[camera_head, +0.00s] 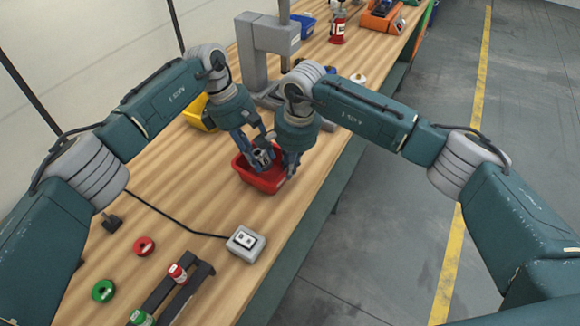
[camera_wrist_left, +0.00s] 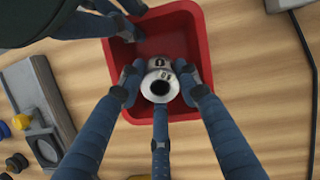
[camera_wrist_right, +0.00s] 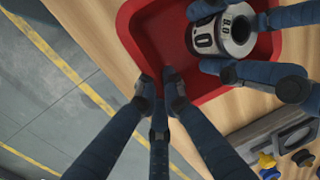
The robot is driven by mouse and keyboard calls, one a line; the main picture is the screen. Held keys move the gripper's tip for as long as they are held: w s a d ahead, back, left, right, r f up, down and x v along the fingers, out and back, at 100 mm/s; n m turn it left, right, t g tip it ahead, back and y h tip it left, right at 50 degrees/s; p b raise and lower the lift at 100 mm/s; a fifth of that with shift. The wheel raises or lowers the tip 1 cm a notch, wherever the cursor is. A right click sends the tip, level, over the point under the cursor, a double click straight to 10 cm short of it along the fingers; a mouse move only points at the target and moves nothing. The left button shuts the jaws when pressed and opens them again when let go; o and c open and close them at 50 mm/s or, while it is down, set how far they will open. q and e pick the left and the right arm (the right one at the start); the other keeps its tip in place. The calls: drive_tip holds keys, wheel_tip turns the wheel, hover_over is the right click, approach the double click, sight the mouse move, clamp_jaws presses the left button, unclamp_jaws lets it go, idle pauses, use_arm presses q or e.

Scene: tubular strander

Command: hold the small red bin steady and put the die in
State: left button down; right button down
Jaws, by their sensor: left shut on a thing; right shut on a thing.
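The small red bin (camera_head: 258,180) stands on the wooden table near its right edge. Its rim shows in the left wrist view (camera_wrist_left: 200,35) and the right wrist view (camera_wrist_right: 128,35). The die is a silver ring with dark markings and a round hole (camera_wrist_left: 160,82); it also shows in the right wrist view (camera_wrist_right: 222,33). My left gripper (camera_head: 262,152) is shut on the die and holds it within the bin's outline. I cannot tell whether the die touches the bin floor. My right gripper (camera_wrist_right: 160,88) is shut on the bin's wall at the table-edge side.
A grey stand (camera_head: 268,40) is behind the grippers, with a yellow bin (camera_head: 198,113) to their left. A grey switch box (camera_head: 245,243) with a cable lies in front. Red (camera_head: 144,246) and green (camera_head: 104,291) rings and a black rack (camera_head: 180,290) lie nearer.

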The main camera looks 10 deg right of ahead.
use_arm(q)
drive_tip(key=c, duration=1.2)
unclamp_jaws()
drive_tip(key=shift+o, duration=0.2)
drive_tip(key=shift+f, duration=0.1)
drive_tip(key=v, duration=1.2)
drive_tip(key=shift+d, duration=0.1)
use_arm(e)
drive_tip(key=c, duration=1.8)
unclamp_jaws()
drive_tip(key=shift+r, duration=0.1)
